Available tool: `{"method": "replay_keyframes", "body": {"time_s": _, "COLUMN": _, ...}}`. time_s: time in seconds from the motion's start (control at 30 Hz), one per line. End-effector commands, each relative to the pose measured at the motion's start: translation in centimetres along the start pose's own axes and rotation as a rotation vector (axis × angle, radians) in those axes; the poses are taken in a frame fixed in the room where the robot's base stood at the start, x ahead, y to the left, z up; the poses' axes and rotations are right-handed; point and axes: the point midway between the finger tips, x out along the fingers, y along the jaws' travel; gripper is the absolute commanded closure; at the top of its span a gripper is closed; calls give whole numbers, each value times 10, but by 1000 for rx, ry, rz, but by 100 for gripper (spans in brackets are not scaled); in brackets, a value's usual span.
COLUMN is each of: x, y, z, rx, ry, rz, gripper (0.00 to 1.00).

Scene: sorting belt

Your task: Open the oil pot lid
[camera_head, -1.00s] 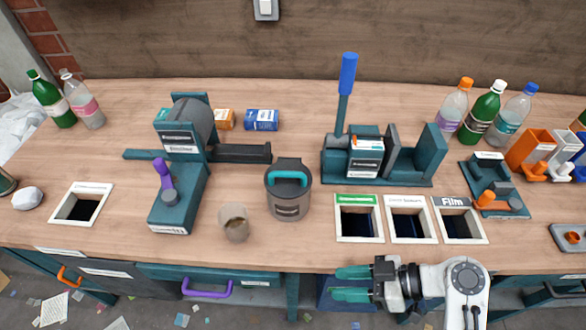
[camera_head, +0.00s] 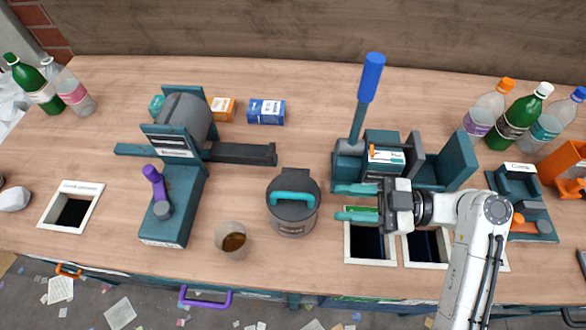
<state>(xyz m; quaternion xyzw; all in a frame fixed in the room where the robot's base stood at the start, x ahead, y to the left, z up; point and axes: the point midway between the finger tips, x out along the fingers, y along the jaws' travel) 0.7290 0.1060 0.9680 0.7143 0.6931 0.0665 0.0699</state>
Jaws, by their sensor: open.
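The oil pot (camera_head: 292,218) is a dark grey round pot on the table, left of my gripper. Its lid (camera_head: 288,183) is shut and has a teal handle (camera_head: 292,198) across the top. My gripper (camera_head: 345,202) is open and empty, with its teal fingers pointing left toward the pot. A gap lies between the fingertips and the pot. The gripper is over the sorting holes' left end.
A cup with brown liquid (camera_head: 233,239) stands left of the pot. A teal machine with a purple lever (camera_head: 156,183) is farther left. A teal press with a blue-handled lever (camera_head: 370,78) stands behind my gripper. Square table holes (camera_head: 347,247) lie beneath my arm.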

Motion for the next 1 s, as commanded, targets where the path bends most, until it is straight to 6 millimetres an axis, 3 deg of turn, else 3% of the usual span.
{"method": "replay_keyframes", "body": {"time_s": 0.23, "x": 14, "y": 0, "z": -2, "rx": -2, "ry": 4, "rz": -3, "gripper": 60}}
{"method": "replay_keyframes", "body": {"time_s": 0.7, "x": 92, "y": 0, "z": -3, "rx": -2, "ry": 2, "rz": -3, "gripper": 60}}
{"method": "replay_keyframes", "body": {"time_s": 1.0, "x": 108, "y": 0, "z": -1, "rx": -2, "ry": 2, "rz": -1, "gripper": 60}}
